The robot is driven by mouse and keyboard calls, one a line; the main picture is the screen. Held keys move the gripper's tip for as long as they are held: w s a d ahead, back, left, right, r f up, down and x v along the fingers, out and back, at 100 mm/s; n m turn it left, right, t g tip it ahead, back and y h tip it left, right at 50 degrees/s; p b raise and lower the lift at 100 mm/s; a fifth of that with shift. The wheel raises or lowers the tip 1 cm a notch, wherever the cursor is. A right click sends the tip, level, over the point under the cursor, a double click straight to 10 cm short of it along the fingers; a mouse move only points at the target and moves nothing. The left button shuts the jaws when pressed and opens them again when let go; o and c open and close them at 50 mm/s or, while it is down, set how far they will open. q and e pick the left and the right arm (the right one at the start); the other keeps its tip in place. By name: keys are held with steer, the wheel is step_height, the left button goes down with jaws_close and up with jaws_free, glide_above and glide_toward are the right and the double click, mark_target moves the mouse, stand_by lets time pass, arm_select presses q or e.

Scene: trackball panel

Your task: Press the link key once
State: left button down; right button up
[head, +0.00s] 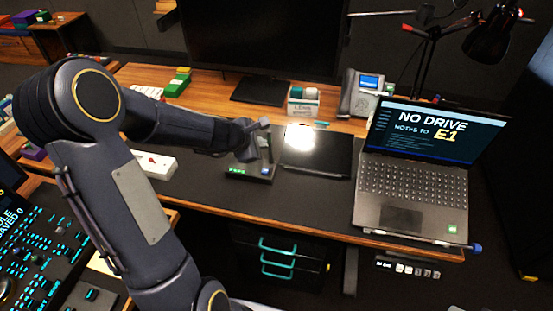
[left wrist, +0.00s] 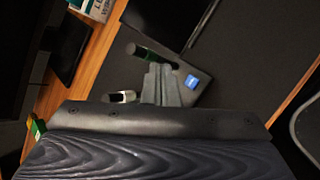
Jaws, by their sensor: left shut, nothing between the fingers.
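A small dark device (head: 240,171) with a green label on its front edge sits on the desk mat, left of a black tablet-like slab. A blue key (head: 265,171) is at its right front; it also shows in the left wrist view (left wrist: 193,82) with pale marking too small to read, so I cannot confirm it is the link key. My left gripper (head: 257,158) is over the device, partly hidden by its own arm. In the left wrist view my left gripper (left wrist: 162,72) is shut and empty, its tips beside the blue key. Contact cannot be told. My right gripper is out of view.
An open laptop (head: 412,185) stands at the right. The black slab (head: 318,160) lies between it and the device. A white box (head: 303,103), a phone (head: 363,93) and a monitor (head: 262,40) stand behind. A white panel (head: 157,163) lies left of the device.

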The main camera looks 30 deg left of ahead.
mark_target(263, 172)
arm_select(q)
steer(key=shift+w, duration=0.1)
steer(key=shift+f, duration=0.15)
step_height(263, 172, down, 9)
steer(key=b, duration=0.8)
steer(key=shift+r+b, duration=0.2)
steer(key=shift+b, duration=0.15)
stand_by(1.5)
steer(key=shift+f+b, duration=0.4)
steer(key=shift+b, duration=0.05)
steer(key=shift+f+b, duration=0.45)
stand_by(0.5)
steer(key=shift+r, duration=0.15)
steer(key=shift+r+p, duration=0.75)
steer(key=shift+p, duration=0.1)
